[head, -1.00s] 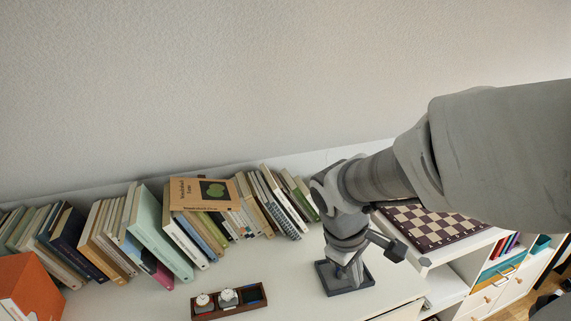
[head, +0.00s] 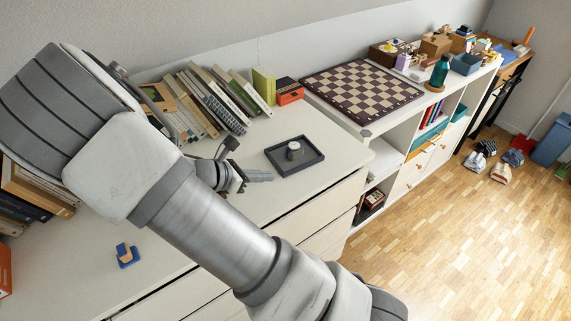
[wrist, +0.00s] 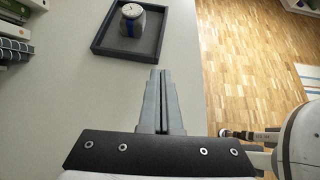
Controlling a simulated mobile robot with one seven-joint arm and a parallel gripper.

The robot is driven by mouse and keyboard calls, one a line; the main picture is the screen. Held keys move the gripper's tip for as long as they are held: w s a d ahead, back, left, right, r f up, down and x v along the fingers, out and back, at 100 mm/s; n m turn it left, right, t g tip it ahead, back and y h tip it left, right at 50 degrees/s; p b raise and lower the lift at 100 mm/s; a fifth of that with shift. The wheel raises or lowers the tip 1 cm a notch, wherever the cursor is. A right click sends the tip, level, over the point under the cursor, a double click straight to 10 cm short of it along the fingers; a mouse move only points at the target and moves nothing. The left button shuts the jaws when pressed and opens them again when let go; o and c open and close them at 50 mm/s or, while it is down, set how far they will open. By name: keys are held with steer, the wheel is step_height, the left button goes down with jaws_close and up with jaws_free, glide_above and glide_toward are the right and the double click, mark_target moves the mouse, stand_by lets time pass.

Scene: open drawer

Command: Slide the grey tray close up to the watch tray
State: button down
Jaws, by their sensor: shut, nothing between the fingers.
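The tray also shows at the top of the wrist view (wrist: 152,50). My gripper (head: 270,176) is shut and empty, low over the top, just left of the tray. In the wrist view its fingertips (wrist: 160,72) point at the tray's near side, with a small gap apparent.
Books (head: 215,100) line the wall behind. A chessboard (head: 362,90) lies beyond the grey tray. A small blue and wooden object (head: 126,255) is at the left front. The cabinet's front edge runs close to the tray's right side. Bare top lies around my gripper.

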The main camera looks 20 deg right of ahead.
mark_target(301, 166)
steer(key=d, duration=0.4)
steer(key=w+d+b, duration=0.1)
steer(key=d, duration=0.3)
steer(key=w+d, duration=0.1)
steer(key=d, duration=0.2)
steer(key=shift+w+d+b, duration=0.1)
steer(key=shift+d+b, duration=0.3)
steer(key=shift+a+f+b, duration=0.1)
steer(key=shift+f+b, duration=0.2)
steer(key=shift+f, duration=0.25)
steer(key=shift+a+f, duration=0.1)
steer(key=shift+f, duration=0.15)
steer(key=s+a+p, duration=0.1)
steer(key=a, duration=0.4)
steer(key=s+a+p, duration=0.1)
steer(key=a+p, duration=0.1)
steer(key=a, duration=0.3)
steer(key=s+a+p, duration=0.1)
steer(key=a+p, duration=0.1)
steer(key=a, duration=0.3)
steer(key=shift+a+f, duration=0.2)
steer(key=shift+r+p, duration=0.8)
steer(key=shift+p, duration=0.2)
